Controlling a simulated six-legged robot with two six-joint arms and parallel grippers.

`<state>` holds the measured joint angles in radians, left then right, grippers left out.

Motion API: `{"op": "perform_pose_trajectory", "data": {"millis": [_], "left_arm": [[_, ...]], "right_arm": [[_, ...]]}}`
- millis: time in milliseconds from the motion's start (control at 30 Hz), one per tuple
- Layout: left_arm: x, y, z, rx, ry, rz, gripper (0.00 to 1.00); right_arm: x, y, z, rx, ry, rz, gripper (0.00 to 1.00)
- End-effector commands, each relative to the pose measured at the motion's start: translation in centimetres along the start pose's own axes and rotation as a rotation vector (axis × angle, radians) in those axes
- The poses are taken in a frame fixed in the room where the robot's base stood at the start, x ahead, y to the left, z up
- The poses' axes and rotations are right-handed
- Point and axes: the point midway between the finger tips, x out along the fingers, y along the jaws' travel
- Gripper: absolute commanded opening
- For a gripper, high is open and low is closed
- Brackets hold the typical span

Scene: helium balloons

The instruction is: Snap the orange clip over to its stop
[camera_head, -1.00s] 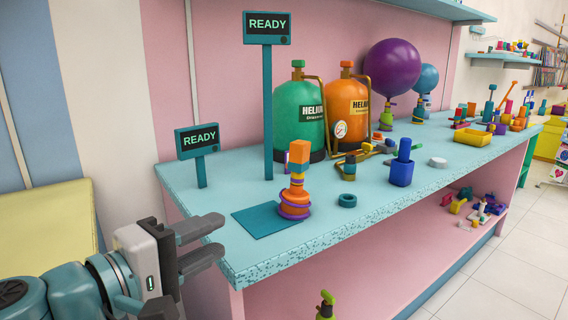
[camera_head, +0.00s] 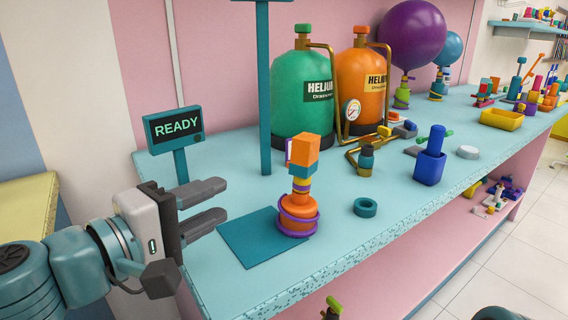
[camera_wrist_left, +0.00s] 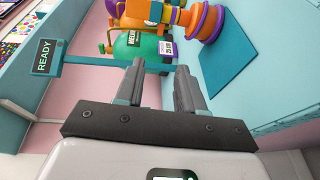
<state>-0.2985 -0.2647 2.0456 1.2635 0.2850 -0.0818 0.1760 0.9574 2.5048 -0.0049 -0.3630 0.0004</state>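An orange clip-like block (camera_head: 303,152) sits on top of a small upright stand with teal and yellow bands. The stand's orange base (camera_head: 297,215) has purple rings around it and stands on a dark teal mat (camera_head: 247,238). In the left wrist view the orange block (camera_wrist_left: 138,8) is at the top edge, partly cut off, with the base (camera_wrist_left: 207,22) to its right. My left gripper (camera_head: 222,201) is open and empty, left of the stand and apart from it. Its two fingers also show in the left wrist view (camera_wrist_left: 160,72). My right gripper is out of view.
A teal READY sign (camera_head: 176,128) stands just behind my left gripper, and a tall teal post (camera_head: 264,100) behind the mat. Green (camera_head: 302,95) and orange (camera_head: 362,85) helium tanks stand further back. A teal ring (camera_head: 366,207) and blue holder (camera_head: 430,165) are to the right.

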Motion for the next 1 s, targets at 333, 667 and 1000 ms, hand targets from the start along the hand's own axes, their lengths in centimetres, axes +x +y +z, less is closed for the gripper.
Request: {"op": "perform_pose_trajectory", "data": {"millis": [333, 667, 1000], "left_arm": [[5.7, -0.4, 0.7, 0.0, -0.004, -0.003, 0.38], [13.2, -0.2, 0.6, 0.0, -0.001, -0.003, 0.38], [16.0, -0.1, 0.4, 0.0, -0.001, -0.001, 0.38]], "right_arm": [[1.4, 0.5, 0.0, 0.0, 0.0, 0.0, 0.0], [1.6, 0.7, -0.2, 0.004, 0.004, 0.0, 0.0], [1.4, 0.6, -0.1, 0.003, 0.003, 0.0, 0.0]]}}
